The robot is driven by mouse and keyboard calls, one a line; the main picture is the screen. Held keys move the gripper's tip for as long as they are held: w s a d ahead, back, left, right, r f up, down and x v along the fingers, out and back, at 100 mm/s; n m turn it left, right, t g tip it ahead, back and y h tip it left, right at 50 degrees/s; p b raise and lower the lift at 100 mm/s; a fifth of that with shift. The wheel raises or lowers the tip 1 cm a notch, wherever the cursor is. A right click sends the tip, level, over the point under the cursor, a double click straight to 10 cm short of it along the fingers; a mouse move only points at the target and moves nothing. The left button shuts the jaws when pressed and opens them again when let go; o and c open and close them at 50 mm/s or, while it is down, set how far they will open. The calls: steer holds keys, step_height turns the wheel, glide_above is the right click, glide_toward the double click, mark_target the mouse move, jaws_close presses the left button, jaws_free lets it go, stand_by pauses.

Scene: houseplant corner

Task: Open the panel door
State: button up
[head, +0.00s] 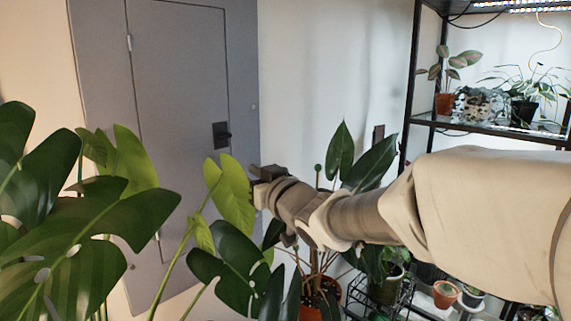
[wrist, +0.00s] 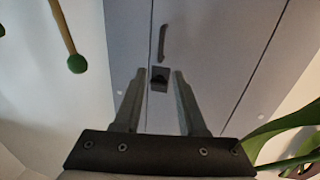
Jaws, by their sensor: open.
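The panel door (head: 180,75) is a tall grey door in a grey wall cabinet, and it looks shut in its frame. A black latch plate with a small handle (head: 222,135) sits near its right edge. In the wrist view the door (wrist: 220,50) lies beyond my fingers, and the latch (wrist: 159,78) shows between the fingertips, apparently still beyond them. A dark elongated piece (wrist: 162,42) shows above the latch there. My gripper (head: 262,176) is right of and below the latch in the head view. In the wrist view my gripper (wrist: 158,74) is open and empty.
Large monstera leaves (head: 90,225) fill the lower left, and a light green leaf (head: 230,190) is close to my gripper. A potted rubber plant (head: 340,150) stands behind my arm. A black shelf (head: 490,128) with pots is at right. A green-tipped stake (wrist: 76,62) shows in the wrist view.

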mark_target(230, 163)
steer(key=x, duration=0.7)
steer(key=shift+a, duration=0.1)
jaws_close()
steer(key=shift+w, duration=0.1)
stand_by(1.2)
